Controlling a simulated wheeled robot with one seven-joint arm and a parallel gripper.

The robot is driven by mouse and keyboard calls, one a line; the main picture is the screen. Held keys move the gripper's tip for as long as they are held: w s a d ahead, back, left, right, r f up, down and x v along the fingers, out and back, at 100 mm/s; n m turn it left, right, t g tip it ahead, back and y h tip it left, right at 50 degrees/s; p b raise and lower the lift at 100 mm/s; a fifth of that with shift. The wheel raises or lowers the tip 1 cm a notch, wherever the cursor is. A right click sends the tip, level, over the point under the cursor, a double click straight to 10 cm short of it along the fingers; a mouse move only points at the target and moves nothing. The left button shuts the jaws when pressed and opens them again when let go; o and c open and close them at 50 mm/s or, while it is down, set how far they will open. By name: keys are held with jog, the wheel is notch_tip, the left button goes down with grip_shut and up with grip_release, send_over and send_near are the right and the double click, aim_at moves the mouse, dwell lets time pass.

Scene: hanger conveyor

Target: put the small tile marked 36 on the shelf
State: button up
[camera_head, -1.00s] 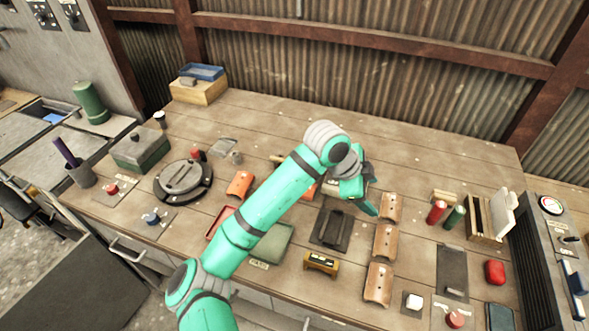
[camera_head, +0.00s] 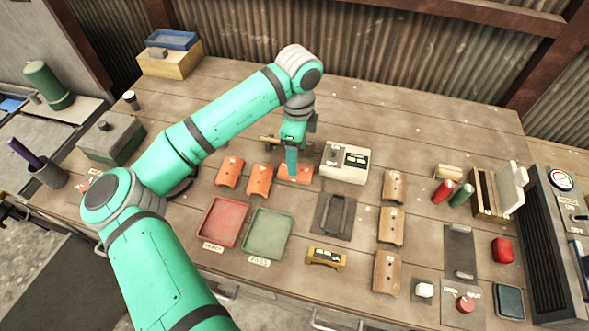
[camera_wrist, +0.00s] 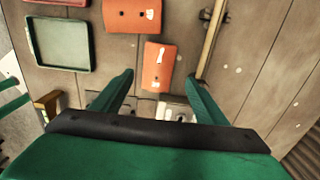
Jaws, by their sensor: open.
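Three orange curved tiles lie in a row on the wooden bench: a left one (camera_head: 229,172), a middle one (camera_head: 260,179) and a right one (camera_head: 296,174). My gripper (camera_head: 292,172) is above the right tile, pointing down. In the wrist view an orange tile (camera_wrist: 157,66) with small pale marks lies between the open, empty fingers (camera_wrist: 160,76); another orange tile (camera_wrist: 131,15) is above it in the picture. Three brown tiles (camera_head: 391,226) lie in a column to the right. No number 36 is legible. I cannot tell which thing is the shelf.
A wooden rail (camera_wrist: 211,38) runs beside the tile. A white instrument box (camera_head: 345,163) stands right of my gripper. A red tray (camera_head: 216,222), a green tray (camera_head: 268,235) and a dark plate (camera_head: 334,216) lie in front. The back of the bench is mostly clear.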

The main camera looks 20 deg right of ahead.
jog(key=shift+s+f, duration=0.15)
jog(key=shift+f, duration=0.35)
jog(key=shift+a+f, duration=0.15)
jog(key=shift+f, duration=1.05)
jog(key=shift+a+f, duration=0.1)
jog(key=shift+f, duration=1.05)
jog(key=shift+c, duration=0.3)
jog(key=c, duration=1.2)
